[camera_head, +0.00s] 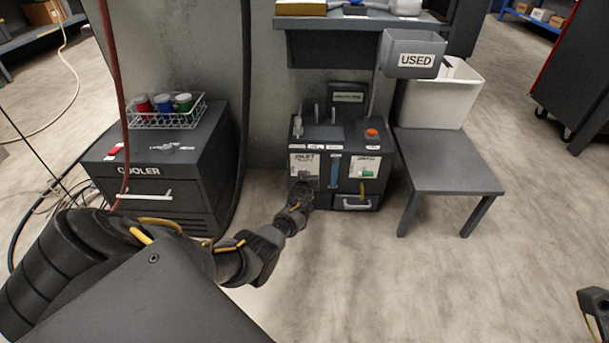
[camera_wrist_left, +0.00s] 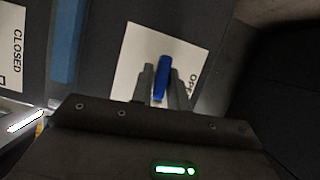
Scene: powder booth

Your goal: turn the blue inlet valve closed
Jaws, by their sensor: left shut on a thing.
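The blue inlet valve handle (camera_wrist_left: 161,78) stands in front of a white placard (camera_wrist_left: 137,52) in the left wrist view, with part of the word OPEN showing beside it. My left gripper (camera_wrist_left: 160,70) is shut on the handle, one finger on each side. In the head view my left arm reaches to the machine (camera_head: 337,135), and my left gripper (camera_head: 302,184) is at the INLET placard (camera_head: 304,160), hiding the valve. My right arm shows only in part at the lower right edge; its fingers cannot be made out.
A small grey table (camera_head: 446,165) holding a white bin (camera_head: 440,95) stands right. A USED bin (camera_head: 412,55) hangs above. The floor at right is clear.

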